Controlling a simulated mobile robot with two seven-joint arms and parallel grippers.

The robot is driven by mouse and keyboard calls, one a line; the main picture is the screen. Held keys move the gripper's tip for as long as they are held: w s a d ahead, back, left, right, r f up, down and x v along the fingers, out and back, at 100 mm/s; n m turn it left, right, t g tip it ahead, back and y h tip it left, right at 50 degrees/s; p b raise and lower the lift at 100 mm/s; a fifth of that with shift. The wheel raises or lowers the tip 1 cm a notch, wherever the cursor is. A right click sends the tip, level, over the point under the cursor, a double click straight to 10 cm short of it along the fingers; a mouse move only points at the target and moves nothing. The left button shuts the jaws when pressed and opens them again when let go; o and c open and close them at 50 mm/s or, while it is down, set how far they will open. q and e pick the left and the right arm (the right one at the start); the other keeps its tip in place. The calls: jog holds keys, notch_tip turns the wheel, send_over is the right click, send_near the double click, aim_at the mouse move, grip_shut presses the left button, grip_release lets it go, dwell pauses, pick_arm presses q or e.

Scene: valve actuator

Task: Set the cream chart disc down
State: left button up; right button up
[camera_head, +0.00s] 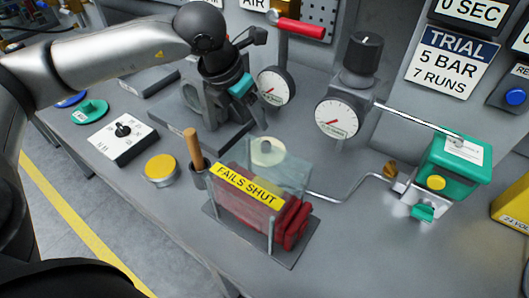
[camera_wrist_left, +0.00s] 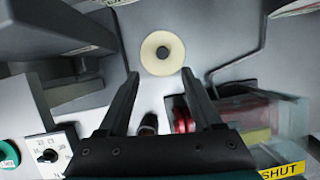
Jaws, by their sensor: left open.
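The cream chart disc (camera_head: 267,153) lies on the grey bench behind the clear shield box, which partly covers it in the head view. In the left wrist view the disc (camera_wrist_left: 162,54) shows whole, a flat cream ring with a dark centre. My left gripper (camera_wrist_left: 163,84) is open, with nothing between its two dark fingers. The disc is just beyond the fingertips, apart from them. In the head view my left gripper (camera_head: 250,108) hangs above and left of the disc. My right gripper is not in view.
The clear box labelled FAILS SHUT (camera_head: 247,186) holds a red part, with a wooden-handled tool (camera_head: 193,149) beside it. Two gauges (camera_head: 338,118) stand behind. A thin pipe (camera_head: 345,196) runs right to the green actuator (camera_head: 455,160). Front right bench is clear.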

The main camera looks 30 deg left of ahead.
pick_arm(q)
jog(key=x, duration=0.6)
jog(key=shift+w+f+b, duration=0.2)
jog(key=shift+f+b, duration=0.1)
jog(key=shift+s+x, duration=0.2)
jog(key=shift+x, duration=2.45)
jog(key=shift+d, duration=0.15)
jog(key=shift+c, duration=0.3)
grip_shut()
